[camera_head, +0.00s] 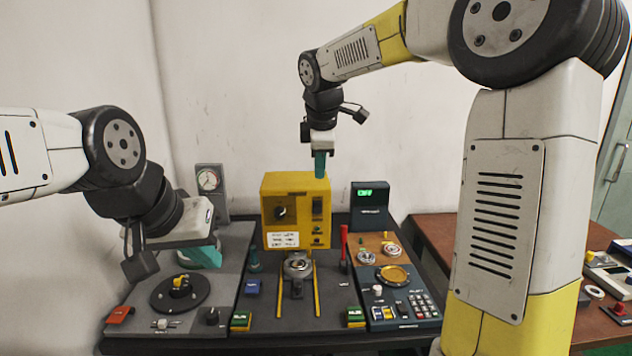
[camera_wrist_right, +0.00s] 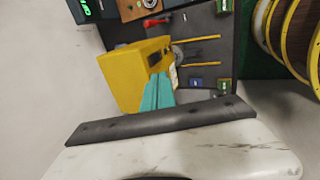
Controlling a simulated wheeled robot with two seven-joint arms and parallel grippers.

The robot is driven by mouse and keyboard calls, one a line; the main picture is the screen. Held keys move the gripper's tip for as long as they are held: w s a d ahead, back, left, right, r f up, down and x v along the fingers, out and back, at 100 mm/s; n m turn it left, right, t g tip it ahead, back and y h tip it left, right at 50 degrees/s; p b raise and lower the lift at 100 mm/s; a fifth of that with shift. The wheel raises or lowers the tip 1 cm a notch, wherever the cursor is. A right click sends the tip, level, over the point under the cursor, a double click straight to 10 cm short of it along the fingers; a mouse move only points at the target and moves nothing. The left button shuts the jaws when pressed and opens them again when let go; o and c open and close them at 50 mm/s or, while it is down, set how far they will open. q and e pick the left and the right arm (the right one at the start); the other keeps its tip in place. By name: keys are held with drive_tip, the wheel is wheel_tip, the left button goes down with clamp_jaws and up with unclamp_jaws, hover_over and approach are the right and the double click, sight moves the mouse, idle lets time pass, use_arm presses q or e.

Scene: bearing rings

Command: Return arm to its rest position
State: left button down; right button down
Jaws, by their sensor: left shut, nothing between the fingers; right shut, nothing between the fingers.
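My right arm reaches in from the right, and its gripper (camera_head: 320,166) points down with teal fingers shut and empty. It hangs in front of the white wall, just above the top of the yellow machine box (camera_head: 296,187) in the head view. In the right wrist view the shut teal fingers (camera_wrist_right: 157,95) overlap the yellow box (camera_wrist_right: 138,72); I cannot tell the gap between them. My left arm comes in from the left. Its gripper (camera_head: 203,257) is shut and empty, low over the left station near a black turntable (camera_head: 180,293), partly hidden by the wrist.
A metal ring (camera_head: 298,265) sits in a fixture between two yellow rails. Right of it are a red lever (camera_head: 344,245), a gold dish (camera_head: 393,275), small rings (camera_head: 392,250) and a keypad panel. A dial gauge (camera_head: 208,180) stands behind my left gripper. The wall space above the stations is clear.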

drive_tip(key=shift+r, duration=0.25)
drive_tip(key=shift+s, duration=0.1)
drive_tip(key=s+d+f+m, duration=0.1)
drive_tip(key=s+d+m, duration=0.2)
drive_tip(key=s, duration=0.6)
drive_tip(key=s+d+f+m+y, duration=0.1)
drive_tip(key=s+d+f+m, duration=0.1)
drive_tip(key=s+m, duration=0.6)
drive_tip(key=s+d+f+m+t+y, duration=0.1)
drive_tip(key=s+d+m, duration=0.3)
drive_tip(key=s, duration=0.6)
drive_tip(key=shift+f+m, duration=0.75)
drive_tip(key=shift+m, duration=0.45)
drive_tip(key=shift+d, duration=0.1)
